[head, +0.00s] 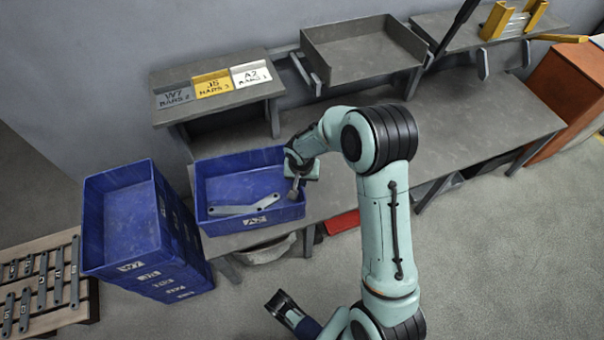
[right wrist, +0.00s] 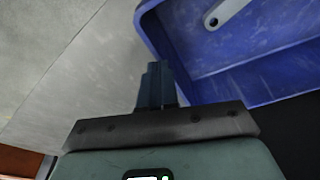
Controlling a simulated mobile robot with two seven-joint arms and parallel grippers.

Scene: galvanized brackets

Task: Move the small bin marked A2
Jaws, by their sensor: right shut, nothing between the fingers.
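The small blue bin marked A2 (head: 207,210) sits on the grey bench in the head view, its label on the front wall. Grey metal brackets (head: 232,209) lie inside it. My right gripper (head: 294,194) is at the bin's right end, pointing down, shut and empty. In the right wrist view, the shut fingers (right wrist: 157,85) show beside the blue bin's wall (right wrist: 160,35), with part of a bracket (right wrist: 224,12) inside. I cannot tell whether the fingers touch the rim.
A stack of blue bins (head: 120,210) stands left of the bench. A small shelf with grey, yellow and white label plates (head: 251,74) is behind. A grey tray (head: 360,52) stands at the back. Right bench top (head: 470,120) is clear. A pallet with brackets (head: 40,280) lies lower left.

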